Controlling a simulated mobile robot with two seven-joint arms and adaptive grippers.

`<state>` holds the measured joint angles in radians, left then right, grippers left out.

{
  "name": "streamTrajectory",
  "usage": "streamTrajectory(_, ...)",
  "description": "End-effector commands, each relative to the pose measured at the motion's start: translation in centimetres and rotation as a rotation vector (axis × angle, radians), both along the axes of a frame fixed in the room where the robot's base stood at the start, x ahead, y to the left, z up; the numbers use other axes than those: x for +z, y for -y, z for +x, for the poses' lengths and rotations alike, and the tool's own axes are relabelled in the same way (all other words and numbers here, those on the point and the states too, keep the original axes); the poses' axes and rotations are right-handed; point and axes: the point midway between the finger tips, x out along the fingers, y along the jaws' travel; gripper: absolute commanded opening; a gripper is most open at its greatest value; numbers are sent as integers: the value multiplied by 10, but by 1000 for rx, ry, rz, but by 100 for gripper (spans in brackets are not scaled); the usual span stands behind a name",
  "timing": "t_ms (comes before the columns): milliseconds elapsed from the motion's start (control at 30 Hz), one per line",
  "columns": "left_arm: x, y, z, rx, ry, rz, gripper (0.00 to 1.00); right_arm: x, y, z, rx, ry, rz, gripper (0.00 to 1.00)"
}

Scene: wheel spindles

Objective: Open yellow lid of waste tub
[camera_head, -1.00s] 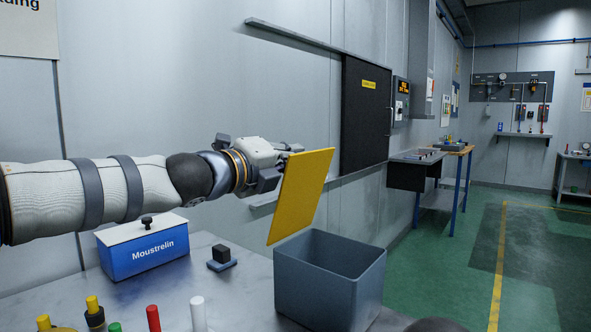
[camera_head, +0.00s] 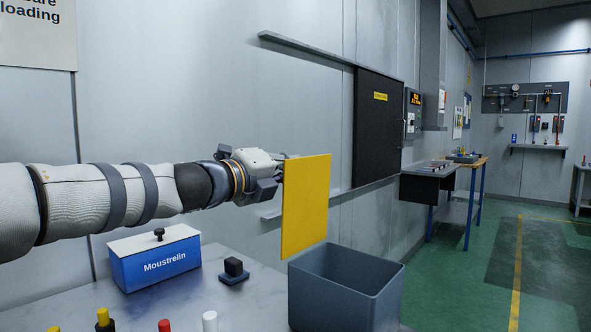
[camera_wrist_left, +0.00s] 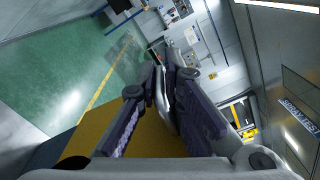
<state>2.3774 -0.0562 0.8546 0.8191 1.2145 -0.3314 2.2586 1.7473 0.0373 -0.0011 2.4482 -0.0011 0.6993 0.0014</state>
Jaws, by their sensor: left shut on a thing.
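The yellow lid (camera_head: 307,205) stands nearly upright in the head view, above the left rim of the grey waste tub (camera_head: 345,295). The tub's top is open and its inside shows. My left gripper (camera_head: 279,170) comes in from the left and is shut on the lid near its upper left edge. I cannot tell whether the lid's lower edge touches the tub. In the left wrist view the lid (camera_wrist_left: 150,140) shows behind and between the fingers of my left gripper (camera_wrist_left: 165,88). My right gripper is in neither view.
A blue Moustrelin box (camera_head: 152,262) with a white top and a small black block (camera_head: 234,268) stand on the grey table (camera_head: 215,295) left of the tub. Several coloured caps line the front edge. A dark wall panel (camera_head: 378,128) is behind; green floor is right.

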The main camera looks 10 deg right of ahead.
Motion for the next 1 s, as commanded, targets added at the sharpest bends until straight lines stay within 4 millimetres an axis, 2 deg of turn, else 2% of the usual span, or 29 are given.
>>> streamTrajectory(67, 1, -2, 2, 5, 3, 0, 0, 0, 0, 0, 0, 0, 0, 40)
streamTrajectory(100, 1, -2, 2, 5, 3, 0, 17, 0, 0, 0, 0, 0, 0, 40)
streamTrajectory(167, 0, -2, 1, 4, 3, 1, 28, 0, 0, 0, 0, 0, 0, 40)
streamTrajectory(433, 0, -1, 1, 2, 0, 0, 28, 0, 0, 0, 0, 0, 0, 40)
streamTrajectory(567, -2, -9, -2, 4, -6, -3, 28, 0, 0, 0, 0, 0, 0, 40)
streamTrajectory(667, 0, -22, -12, 3, -5, -4, 28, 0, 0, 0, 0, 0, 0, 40)
streamTrajectory(867, -1, -63, -42, 3, -8, -8, 28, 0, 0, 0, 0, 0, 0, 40)
streamTrajectory(1000, -1, -84, -57, 4, -3, -4, 28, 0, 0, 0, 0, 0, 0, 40)
